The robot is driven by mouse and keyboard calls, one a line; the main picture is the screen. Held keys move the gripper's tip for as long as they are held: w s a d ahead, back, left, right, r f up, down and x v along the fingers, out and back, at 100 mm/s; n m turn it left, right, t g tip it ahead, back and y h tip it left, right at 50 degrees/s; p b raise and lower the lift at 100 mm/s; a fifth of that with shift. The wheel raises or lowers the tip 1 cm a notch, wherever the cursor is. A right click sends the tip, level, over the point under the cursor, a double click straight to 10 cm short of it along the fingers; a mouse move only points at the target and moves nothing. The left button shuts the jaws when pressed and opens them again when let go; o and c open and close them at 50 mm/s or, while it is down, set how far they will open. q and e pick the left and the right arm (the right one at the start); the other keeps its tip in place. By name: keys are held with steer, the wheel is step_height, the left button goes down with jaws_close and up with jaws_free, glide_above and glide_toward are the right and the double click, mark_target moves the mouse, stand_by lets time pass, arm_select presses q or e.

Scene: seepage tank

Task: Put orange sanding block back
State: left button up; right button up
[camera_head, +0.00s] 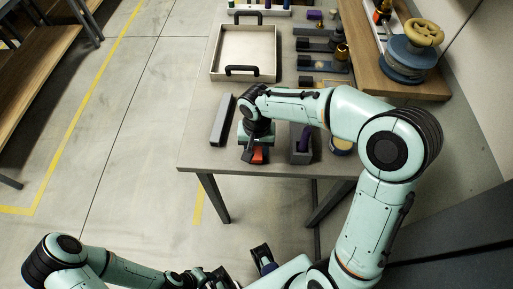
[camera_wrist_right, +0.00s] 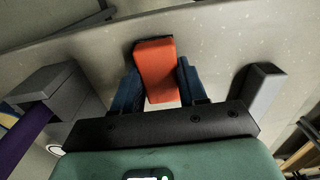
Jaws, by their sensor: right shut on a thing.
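The orange sanding block (camera_head: 259,156) is at the front edge area of the grey table, under my right gripper (camera_head: 253,150). In the right wrist view the orange block (camera_wrist_right: 156,68) sits between the two blue fingers of the right gripper (camera_wrist_right: 160,84), which is shut on it. I cannot tell whether the block touches the tabletop. My left gripper (camera_head: 225,277) is low at the bottom of the head view, off the table, partly cut off; its fingers are unclear.
A long grey block (camera_head: 222,120) lies left of the right gripper. A grey holder with a purple piece (camera_head: 304,139) stands to its right. A white tray with black handles (camera_head: 245,52) is farther back. Several grey holders line the table's right side, beside a wooden shelf (camera_head: 400,84).

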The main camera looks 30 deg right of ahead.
mark_target(257, 149)
steer(key=shift+f, duration=0.2)
steer(key=shift+f, duration=0.2)
steer(key=o, duration=1)
steer(key=shift+r, duration=0.1)
steer(key=shift+o, duration=0.2)
steer(key=shift+r, duration=0.1)
steer(key=shift+r, duration=0.3)
step_height(257, 149, up, 12)
steer(key=p, duration=0.1)
steer(key=shift+f+p, duration=0.25)
steer(key=shift+p, duration=0.1)
